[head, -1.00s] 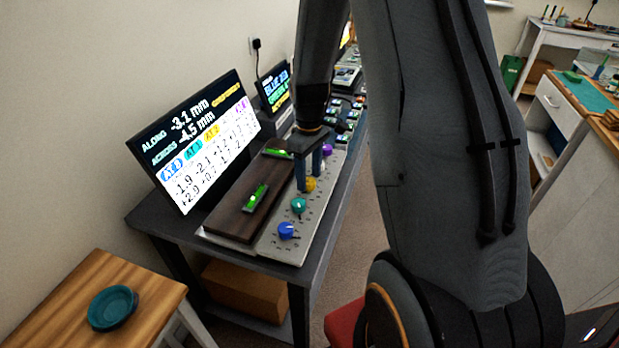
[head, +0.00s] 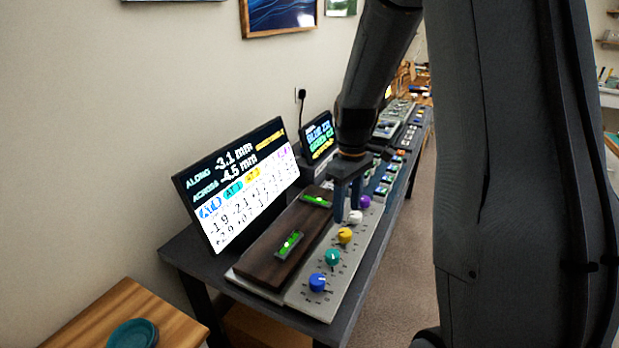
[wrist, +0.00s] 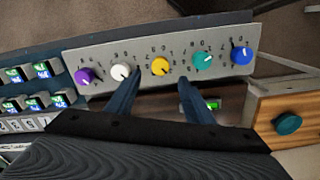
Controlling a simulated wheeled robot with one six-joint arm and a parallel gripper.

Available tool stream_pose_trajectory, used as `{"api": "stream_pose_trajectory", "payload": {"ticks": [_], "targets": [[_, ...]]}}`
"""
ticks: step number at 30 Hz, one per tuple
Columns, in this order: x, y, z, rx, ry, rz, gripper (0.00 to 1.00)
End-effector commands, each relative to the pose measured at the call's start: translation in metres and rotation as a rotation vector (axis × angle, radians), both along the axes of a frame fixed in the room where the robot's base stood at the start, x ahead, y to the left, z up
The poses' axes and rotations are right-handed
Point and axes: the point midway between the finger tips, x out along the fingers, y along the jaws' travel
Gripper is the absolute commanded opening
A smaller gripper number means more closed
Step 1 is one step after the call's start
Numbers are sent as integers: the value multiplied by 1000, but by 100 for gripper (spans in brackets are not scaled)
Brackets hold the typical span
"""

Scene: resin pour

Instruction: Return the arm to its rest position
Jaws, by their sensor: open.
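My gripper (head: 347,200) is open and empty, pointing down above the knob panel (head: 308,297) on the dark bench. In the wrist view, its two fingers (wrist: 155,90) are spread apart near the panel's edge, with the yellow knob (wrist: 160,66) between and beyond them. The panel carries a blue (head: 317,283), a teal (head: 332,257), a yellow (head: 345,236), a white (head: 355,216) and a purple knob (head: 364,201). My arm is stretched out over the bench.
A dark wooden board (head: 262,262) with two green levels (head: 289,245) lies beside the panel. A screen (head: 240,185) showing millimetre readings stands behind it, with a smaller screen (head: 319,136) farther along. A wooden table (head: 110,315) with a teal dish (head: 133,334) is at lower left.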

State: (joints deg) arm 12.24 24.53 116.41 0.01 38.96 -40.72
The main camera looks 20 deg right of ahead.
Motion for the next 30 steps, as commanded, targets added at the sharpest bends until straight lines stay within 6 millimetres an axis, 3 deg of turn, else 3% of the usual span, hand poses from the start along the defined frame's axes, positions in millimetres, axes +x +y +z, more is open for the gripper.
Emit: {"api": "stream_pose_trajectory", "payload": {"ticks": [4,7,15,21,30], "targets": [[-2,2,1,0,-1,-5,48],[-16,19,5,-2,-17,-55,48],[-101,84,14,10,-85,-324,48],[-146,107,11,29,-116,-465,48],[-155,109,10,34,-121,-500,48]]}}
